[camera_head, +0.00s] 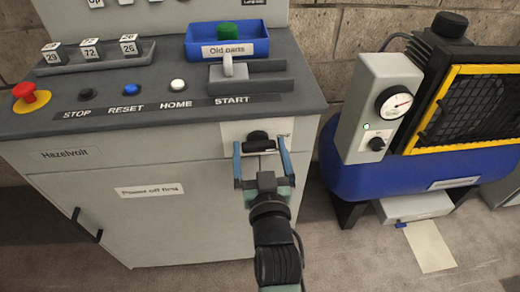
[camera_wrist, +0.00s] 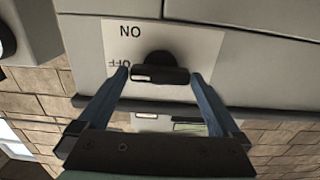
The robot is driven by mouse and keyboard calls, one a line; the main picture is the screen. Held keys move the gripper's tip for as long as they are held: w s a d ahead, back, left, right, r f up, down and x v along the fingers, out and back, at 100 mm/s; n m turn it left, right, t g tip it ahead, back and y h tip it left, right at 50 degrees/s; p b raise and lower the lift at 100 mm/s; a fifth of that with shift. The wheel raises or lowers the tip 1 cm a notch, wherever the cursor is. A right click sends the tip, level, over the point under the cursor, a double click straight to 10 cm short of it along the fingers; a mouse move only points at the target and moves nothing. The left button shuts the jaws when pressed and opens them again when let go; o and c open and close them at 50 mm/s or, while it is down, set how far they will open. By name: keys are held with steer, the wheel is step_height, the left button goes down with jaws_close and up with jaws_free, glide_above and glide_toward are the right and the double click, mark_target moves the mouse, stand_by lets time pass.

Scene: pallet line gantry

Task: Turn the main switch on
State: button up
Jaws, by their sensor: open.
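The main switch is a black rotary knob (camera_head: 257,137) on a white plate (camera_head: 232,131) at the right of the grey cabinet's front. My gripper (camera_head: 262,145) is open in front of it, with one blue finger on each side of the knob. In the wrist view the knob (camera_wrist: 160,72) shows between the fingertips of my gripper (camera_wrist: 160,76), with its bar lying across the picture. "ON" and "OFF" marks stand on the plate at the left, seen upside down or turned there. I cannot tell whether the fingers touch the knob.
The grey cabinet (camera_head: 90,205) has a console top with a red stop button (camera_head: 30,96), several other buttons and a blue "Old parts" tray (camera_head: 226,52). A blue compressor tank (camera_head: 350,180) with a gauge box (camera_head: 375,105) stands at the right.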

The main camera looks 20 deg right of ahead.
steer(key=c, duration=1.1)
steer(key=shift+o, duration=0.2)
steer(key=shift+r+m+p, duration=0.1)
steer(key=shift+m+p, duration=0.2)
steer(key=shift+m, duration=0.1)
steer(key=m+p, duration=0.2)
steer(key=m, duration=0.2)
steer(key=shift+d, duration=0.1)
steer(key=m+p, duration=0.2)
steer(key=m, duration=0.4)
steer(key=m+p, duration=0.1)
steer(key=m, duration=0.2)
steer(key=shift+s+d+f, duration=0.1)
steer(key=shift+d+f, duration=0.05)
steer(key=shift+f, duration=0.05)
steer(key=shift+f+m+p, duration=0.1)
steer(key=shift+m+p, duration=0.25)
steer(key=shift+m, duration=1.65)
